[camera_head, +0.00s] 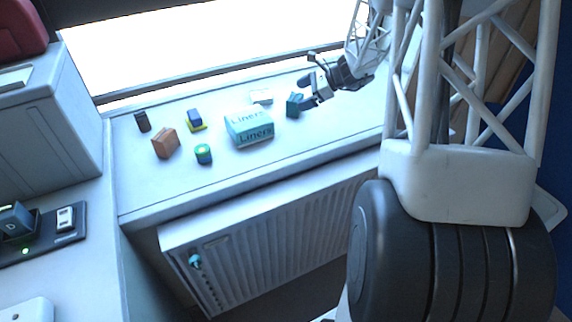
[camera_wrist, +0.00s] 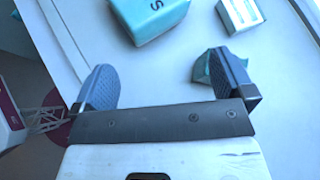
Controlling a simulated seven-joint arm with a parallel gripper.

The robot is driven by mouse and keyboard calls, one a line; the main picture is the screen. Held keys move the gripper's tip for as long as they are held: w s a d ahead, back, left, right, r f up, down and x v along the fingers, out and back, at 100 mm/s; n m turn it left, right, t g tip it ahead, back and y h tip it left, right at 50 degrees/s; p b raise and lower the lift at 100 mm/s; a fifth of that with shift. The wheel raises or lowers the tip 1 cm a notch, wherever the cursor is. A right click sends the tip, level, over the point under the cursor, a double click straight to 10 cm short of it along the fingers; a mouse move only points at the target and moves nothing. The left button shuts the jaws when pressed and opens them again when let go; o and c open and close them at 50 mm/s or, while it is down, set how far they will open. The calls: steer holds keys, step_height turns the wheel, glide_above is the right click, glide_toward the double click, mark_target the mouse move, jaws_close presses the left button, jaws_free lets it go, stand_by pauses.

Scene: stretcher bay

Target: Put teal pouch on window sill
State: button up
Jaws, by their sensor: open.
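The teal pouch (camera_head: 294,105) is small and sits on the pale window sill (camera_head: 345,124), right of the "Liners" box. My gripper (camera_head: 314,90) is just right of the pouch, low over the sill, with its jaws open. In the wrist view, the two dark fingers of my gripper (camera_wrist: 162,82) are spread wide, with nothing held between them. The pouch (camera_wrist: 203,68) shows beside the right finger, which partly hides it. I cannot tell whether finger and pouch touch.
The "Liners" box (camera_head: 249,129) stands left of the pouch, with a small white box (camera_head: 262,97) behind. Further left are a blue-and-yellow block (camera_head: 195,120), a green-topped round tin (camera_head: 203,154), a brown block (camera_head: 165,143) and a dark block (camera_head: 142,121). A radiator (camera_head: 270,235) is below.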

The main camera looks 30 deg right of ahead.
steer(key=s+a+r+n+g+h, duration=0.2)
steer(key=s+a+r+n, duration=0.35)
steer(key=s+a, duration=0.4)
steer(key=s+a+r+n+g+h, duration=0.25)
steer(key=s+a+r+n, duration=0.3)
steer(key=s+a, duration=0.35)
steer(key=s+a+n+h, duration=0.2)
steer(key=s+n, duration=0.3)
steer(key=s, duration=0.4)
steer(key=s+a+r+n+h, duration=0.1)
steer(key=s+a+n+h, duration=0.2)
steer(key=s, duration=0.7)
steer(key=a+n, duration=0.2)
steer(key=n, duration=0.1)
steer(key=shift+s+t, duration=0.25)
steer(key=shift+t, duration=0.1)
